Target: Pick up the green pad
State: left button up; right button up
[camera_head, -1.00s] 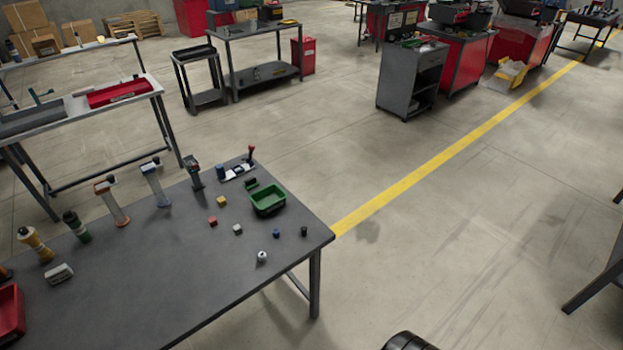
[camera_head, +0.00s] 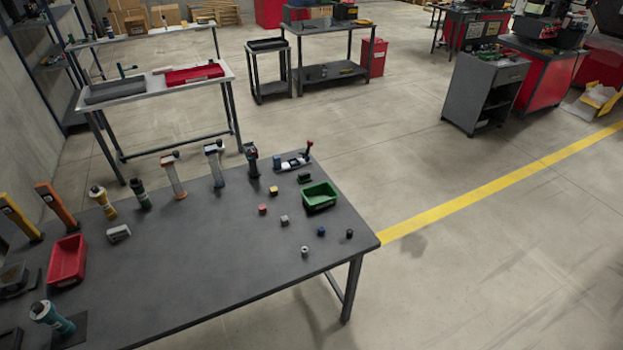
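I cannot make out a green pad for certain. The clearest green thing is an open green bin (camera_head: 319,197) near the far right corner of the dark table (camera_head: 200,265). A bottle-like thing with a dark green body (camera_head: 142,195) stands toward the back of the table. A small dark block (camera_head: 304,178) lies just behind the green bin; its colour is hard to tell. Neither of my grippers is in view.
Small cubes, including a red one (camera_head: 262,209) and a blue one (camera_head: 321,231), lie near the green bin. A red bin (camera_head: 67,262) and several upright tools line the left and back. The table's middle is clear. Floor is open to the right.

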aim_at(305, 177)
jog(key=z, duration=1.55)
jog(key=i, duration=2.1)
jog(key=z, duration=0.05)
